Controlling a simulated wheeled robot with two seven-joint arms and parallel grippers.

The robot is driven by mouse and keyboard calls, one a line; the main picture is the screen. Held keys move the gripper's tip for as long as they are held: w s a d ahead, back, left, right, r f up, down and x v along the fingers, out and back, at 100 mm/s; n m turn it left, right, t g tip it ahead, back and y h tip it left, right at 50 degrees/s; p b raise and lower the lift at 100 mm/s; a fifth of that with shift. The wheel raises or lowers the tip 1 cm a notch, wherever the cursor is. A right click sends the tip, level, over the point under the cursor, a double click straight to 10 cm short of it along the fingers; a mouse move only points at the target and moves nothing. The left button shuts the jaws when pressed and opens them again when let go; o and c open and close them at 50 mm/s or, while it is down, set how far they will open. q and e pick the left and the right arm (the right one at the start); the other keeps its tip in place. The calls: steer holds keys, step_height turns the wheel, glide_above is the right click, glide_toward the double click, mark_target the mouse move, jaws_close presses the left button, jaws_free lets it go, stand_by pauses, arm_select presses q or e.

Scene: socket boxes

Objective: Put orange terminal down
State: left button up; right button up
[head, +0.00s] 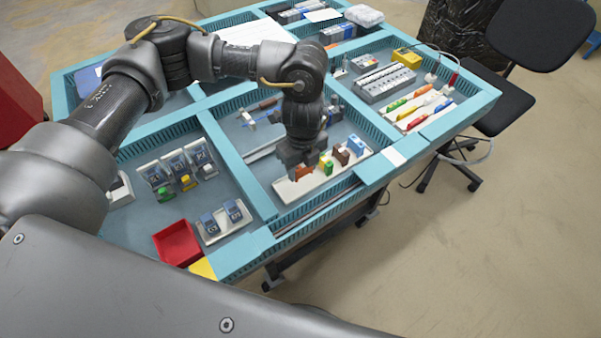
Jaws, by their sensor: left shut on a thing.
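My left gripper (298,163) points down over the white strip (316,184) in the front middle compartment. It is shut on the orange terminal (303,172), which shows just below the fingers at the left part of the strip. I cannot tell whether the terminal touches the strip. To its right on the strip stand a green and yellow terminal (326,165), a brown terminal (342,155) and a blue terminal (356,143). The fingers partly hide the orange terminal. My right gripper is not in view.
Teal dividers split the table (262,199) into compartments. A red bin (177,243) and blue-grey socket modules (202,157) lie to the left. A black chair (543,32) stands beyond the table.

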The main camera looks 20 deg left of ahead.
mark_target(300, 175)
arm_select(q)
steer(key=f, duration=0.3)
steer(key=shift+a+f+p, duration=0.2)
steer(key=shift+a+p, duration=0.1)
steer(key=shift+p, duration=0.1)
steer(key=shift+f, duration=0.1)
steer(key=shift+f, duration=0.2)
steer(key=o, duration=1.1)
steer(key=shift+r, duration=0.1)
steer(key=shift+r, duration=0.15)
step_height(300, 175, up, 12)
steer(key=shift+d+b, duration=0.1)
steer(key=shift+b, duration=0.65)
